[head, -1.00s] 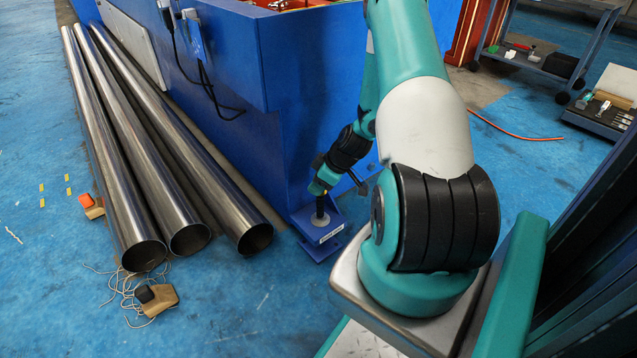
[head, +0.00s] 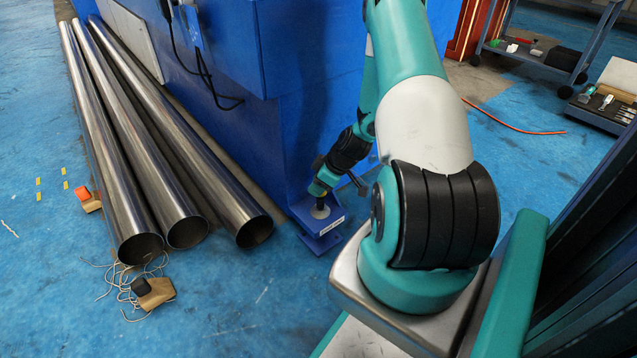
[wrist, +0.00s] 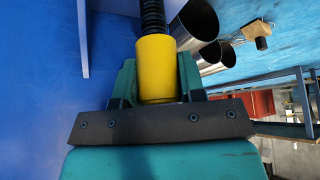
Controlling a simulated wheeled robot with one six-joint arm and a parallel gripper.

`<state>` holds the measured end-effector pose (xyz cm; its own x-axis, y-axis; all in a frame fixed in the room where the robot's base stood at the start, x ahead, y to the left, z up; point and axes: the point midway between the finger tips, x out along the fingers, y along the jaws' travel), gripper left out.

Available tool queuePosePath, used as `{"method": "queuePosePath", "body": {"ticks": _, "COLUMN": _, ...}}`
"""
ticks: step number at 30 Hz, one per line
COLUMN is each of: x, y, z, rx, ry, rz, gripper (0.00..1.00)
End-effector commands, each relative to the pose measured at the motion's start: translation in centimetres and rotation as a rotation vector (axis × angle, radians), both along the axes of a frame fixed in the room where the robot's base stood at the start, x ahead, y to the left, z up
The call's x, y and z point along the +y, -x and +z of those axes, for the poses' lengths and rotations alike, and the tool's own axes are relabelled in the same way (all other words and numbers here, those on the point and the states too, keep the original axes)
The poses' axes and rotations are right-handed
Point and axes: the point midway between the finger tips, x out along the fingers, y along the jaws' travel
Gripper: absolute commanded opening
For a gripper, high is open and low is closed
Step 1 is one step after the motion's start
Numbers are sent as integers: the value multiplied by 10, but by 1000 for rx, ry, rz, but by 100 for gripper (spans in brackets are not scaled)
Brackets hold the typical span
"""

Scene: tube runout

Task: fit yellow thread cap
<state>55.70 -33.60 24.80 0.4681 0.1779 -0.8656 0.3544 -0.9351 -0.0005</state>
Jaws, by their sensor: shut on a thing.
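The yellow thread cap (wrist: 157,66) shows in the wrist view, gripped between the two green fingers of my gripper (wrist: 157,80). A black threaded stud (wrist: 153,14) meets the far end of the cap and looks in line with it. I cannot tell how deep the stud sits inside the cap. In the head view, my gripper (head: 318,188) is right over the stud, which stands on a grey disc (head: 320,212) on a small blue foot (head: 334,216) at the machine's corner. The cap is not clear there.
The blue machine wall (head: 290,130) rises close behind the foot. Three long steel tubes (head: 170,150) lie to the left, with a wooden block (head: 158,293) and cords near their ends. Blue floor is open in front. A cart (head: 540,65) and tool case (head: 605,105) stand at right.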

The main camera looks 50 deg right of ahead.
Motion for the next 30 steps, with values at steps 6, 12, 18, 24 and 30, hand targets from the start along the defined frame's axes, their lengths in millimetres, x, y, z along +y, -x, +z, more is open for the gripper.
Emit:
{"method": "queuePosePath", "body": {"ticks": 6, "x": 0, "y": 0, "z": -11, "rx": 0, "ry": 0, "rz": 0, "gripper": 14}}
{"method": "queuePosePath", "body": {"ticks": 12, "x": 0, "y": 0, "z": -19, "rx": 0, "ry": 0, "rz": 0, "gripper": 14}}
{"method": "queuePosePath", "body": {"ticks": 18, "x": 0, "y": 0, "z": -22, "rx": 0, "ry": 1, "rz": -1, "gripper": 51}}
{"method": "queuePosePath", "body": {"ticks": 24, "x": 0, "y": 0, "z": -22, "rx": 0, "ry": 0, "rz": 0, "gripper": 67}}
{"method": "queuePosePath", "body": {"ticks": 30, "x": -1, "y": 1, "z": -18, "rx": 0, "ry": 0, "rz": -1, "gripper": 67}}
